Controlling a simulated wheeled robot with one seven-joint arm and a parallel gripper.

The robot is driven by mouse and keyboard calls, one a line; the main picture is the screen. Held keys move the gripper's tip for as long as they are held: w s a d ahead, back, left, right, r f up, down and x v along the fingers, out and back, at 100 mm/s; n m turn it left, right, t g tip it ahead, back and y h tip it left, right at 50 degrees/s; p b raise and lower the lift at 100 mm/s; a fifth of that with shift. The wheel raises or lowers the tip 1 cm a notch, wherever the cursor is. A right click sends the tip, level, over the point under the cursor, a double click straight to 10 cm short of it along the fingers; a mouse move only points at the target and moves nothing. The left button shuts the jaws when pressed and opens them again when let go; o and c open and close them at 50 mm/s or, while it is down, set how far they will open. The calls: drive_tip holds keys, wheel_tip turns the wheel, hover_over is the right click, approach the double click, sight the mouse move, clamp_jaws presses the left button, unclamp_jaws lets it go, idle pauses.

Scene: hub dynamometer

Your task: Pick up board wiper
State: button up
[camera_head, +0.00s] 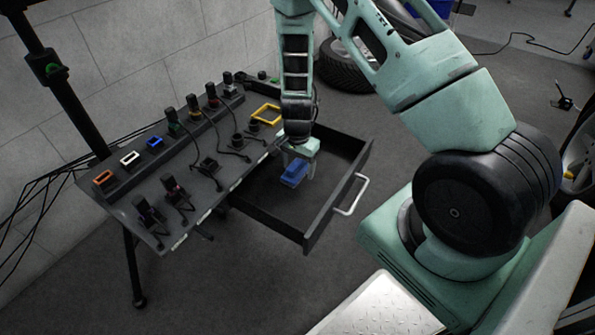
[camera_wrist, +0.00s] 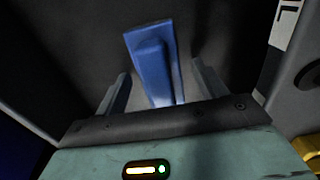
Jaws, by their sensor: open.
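The board wiper (camera_head: 294,173) is a blue block with a raised narrower grip. It is in the open dark drawer (camera_head: 311,240) below my gripper in the head view. My gripper (camera_head: 298,165) is above the drawer and points down. In the wrist view the blue wiper (camera_wrist: 152,60) lies ahead of and between the two fingers of my gripper (camera_wrist: 160,90). The fingers are apart, with a gap on each side of the wiper. I cannot tell how far the fingertips are above it.
The drawer's front wall has a white handle (camera_head: 352,196). A dark table (camera_head: 125,207) with several small devices and coloured frames stands at left. A yellow frame (camera_head: 266,113) lies near the drawer's back. A tire (camera_head: 345,66) is on the floor behind.

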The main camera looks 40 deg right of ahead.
sight(297, 161)
drive_tip(key=c, duration=1.2)
drive_tip(key=shift+r, duration=0.15)
wheel_tip(297, 161, up, 10)
drive_tip(key=p, duration=0.3)
drive_tip(key=shift+p, duration=0.4)
